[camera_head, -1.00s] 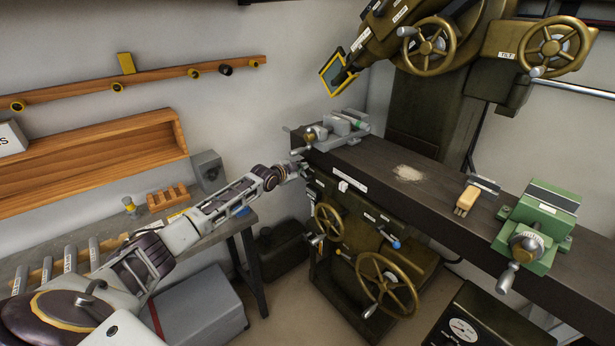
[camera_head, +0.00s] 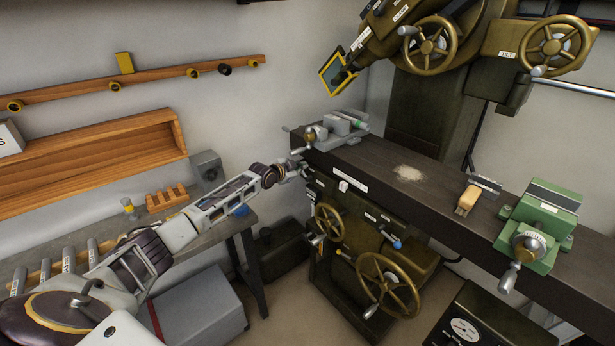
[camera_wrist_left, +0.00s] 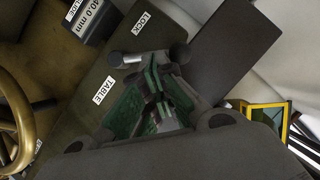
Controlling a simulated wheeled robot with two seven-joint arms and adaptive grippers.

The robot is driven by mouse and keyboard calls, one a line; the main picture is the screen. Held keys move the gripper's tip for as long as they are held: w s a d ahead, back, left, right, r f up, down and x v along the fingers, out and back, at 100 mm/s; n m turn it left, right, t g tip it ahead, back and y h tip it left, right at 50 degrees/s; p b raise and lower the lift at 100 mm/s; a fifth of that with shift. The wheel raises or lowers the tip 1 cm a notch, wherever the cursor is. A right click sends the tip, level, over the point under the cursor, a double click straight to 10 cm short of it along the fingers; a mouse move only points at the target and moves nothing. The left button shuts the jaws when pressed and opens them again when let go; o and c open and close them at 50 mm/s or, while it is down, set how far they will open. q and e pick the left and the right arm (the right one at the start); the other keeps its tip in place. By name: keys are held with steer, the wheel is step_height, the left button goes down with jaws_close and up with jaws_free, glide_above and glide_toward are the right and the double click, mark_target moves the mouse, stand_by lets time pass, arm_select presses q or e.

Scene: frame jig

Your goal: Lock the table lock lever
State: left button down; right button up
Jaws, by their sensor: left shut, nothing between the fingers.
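In the head view my left gripper (camera_head: 301,168) is at the left end of the machine table, where the lever is too small to make out. My right gripper is not in view.
The long dark machine table (camera_head: 430,190) carries a grey vise (camera_head: 340,126), a brush (camera_head: 468,198) and a green vise (camera_head: 537,225). Brass handwheels (camera_head: 386,284) stick out below it. A workbench (camera_head: 228,222) stands left, under my arm.

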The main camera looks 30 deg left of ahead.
arm_select(q)
steer(key=shift+w+a+f+n+g+h, duration=0.1)
steer(key=shift+a+f+n+g+h, duration=0.15)
steer(key=shift+n+h, duration=0.35)
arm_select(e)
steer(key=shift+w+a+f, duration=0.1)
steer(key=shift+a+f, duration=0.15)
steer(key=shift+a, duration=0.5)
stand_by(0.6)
